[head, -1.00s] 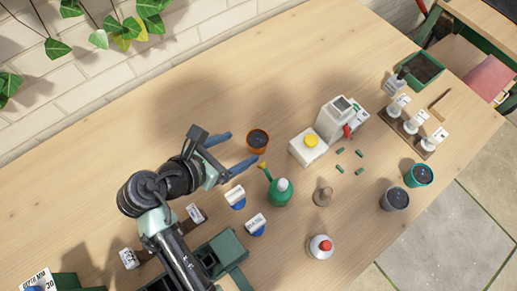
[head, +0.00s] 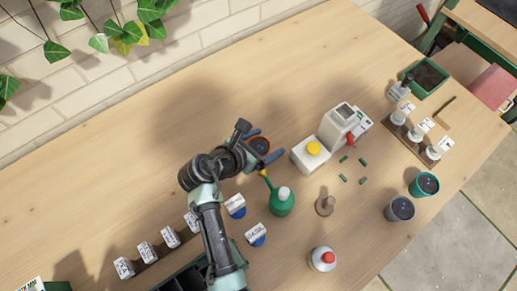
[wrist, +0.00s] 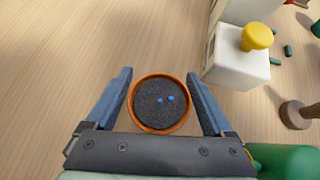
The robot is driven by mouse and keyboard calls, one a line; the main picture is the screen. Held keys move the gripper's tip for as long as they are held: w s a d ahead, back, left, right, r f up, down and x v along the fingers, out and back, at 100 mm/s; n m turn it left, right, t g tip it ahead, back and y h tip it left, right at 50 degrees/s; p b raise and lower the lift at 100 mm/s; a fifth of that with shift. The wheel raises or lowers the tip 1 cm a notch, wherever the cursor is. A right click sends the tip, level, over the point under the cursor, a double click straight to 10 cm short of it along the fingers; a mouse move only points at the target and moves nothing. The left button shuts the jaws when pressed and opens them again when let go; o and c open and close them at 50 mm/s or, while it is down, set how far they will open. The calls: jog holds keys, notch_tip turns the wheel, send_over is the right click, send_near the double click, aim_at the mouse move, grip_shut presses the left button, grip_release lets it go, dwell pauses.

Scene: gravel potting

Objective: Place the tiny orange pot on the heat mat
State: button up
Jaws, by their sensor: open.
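A small orange pot (wrist: 137,118) filled with dark gravel, with two blue beads on top, stands upright on the table. In the wrist view it sits between the blue fingers of my open gripper (wrist: 160,80), with a gap on each side. In the head view the pot (head: 259,145) is partly hidden by my gripper (head: 263,146), which is over it. I cannot make out a heat mat in either view.
A white device with a yellow knob (head: 311,157) stands close right of the pot. A grey pot (head: 399,209) and a teal pot (head: 424,185) stand right. Table behind and left is clear.

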jog(key=c, duration=1.4)
